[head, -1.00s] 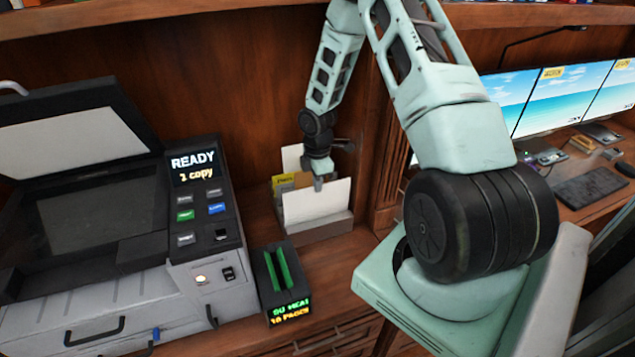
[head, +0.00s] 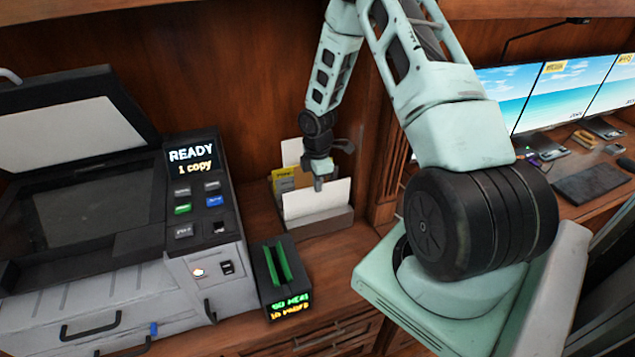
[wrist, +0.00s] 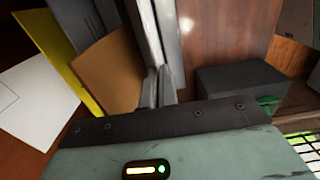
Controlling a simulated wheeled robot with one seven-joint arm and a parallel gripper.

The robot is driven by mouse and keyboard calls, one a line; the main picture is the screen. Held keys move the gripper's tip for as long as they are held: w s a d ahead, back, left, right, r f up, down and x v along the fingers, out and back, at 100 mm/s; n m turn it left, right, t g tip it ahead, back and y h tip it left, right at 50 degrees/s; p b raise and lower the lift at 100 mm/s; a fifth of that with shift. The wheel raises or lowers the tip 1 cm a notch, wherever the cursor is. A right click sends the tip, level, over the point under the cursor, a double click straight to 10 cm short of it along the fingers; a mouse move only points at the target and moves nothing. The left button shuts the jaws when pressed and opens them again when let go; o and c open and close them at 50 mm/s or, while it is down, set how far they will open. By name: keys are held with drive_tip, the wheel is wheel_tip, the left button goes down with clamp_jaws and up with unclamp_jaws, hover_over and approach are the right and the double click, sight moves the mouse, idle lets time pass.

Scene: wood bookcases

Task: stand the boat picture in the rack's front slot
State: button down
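The rack (head: 330,224) is a low grey-brown holder on the desk, with several sheets standing in it. A plain white card (head: 316,202) stands nearly upright at its front. No boat shows on the side I see, so I cannot confirm that it is the boat picture. My gripper (head: 318,184) is at the card's top edge, with its fingers close together on it. In the wrist view the fingers (wrist: 164,88) point down along the card, which is nearly edge-on. The card's lower edge is hidden by the rack's front.
Behind the card stand a yellow folder (head: 284,181), a brown sheet (wrist: 108,72) and a taller white sheet (head: 291,151). A black box with green slots (head: 271,268) stands in front and left. A copier (head: 205,245) fills the left. Monitors (head: 510,95) stand at the right.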

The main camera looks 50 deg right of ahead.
drive_tip(key=shift+f+b, duration=0.6)
drive_tip(key=shift+f, duration=0.35)
drive_tip(key=c, duration=1.6)
unclamp_jaws()
drive_tip(key=shift+r, duration=0.1)
wheel_tip(320, 180, up, 17)
drive_tip(key=b, duration=0.2)
drive_tip(key=shift+r, duration=0.15)
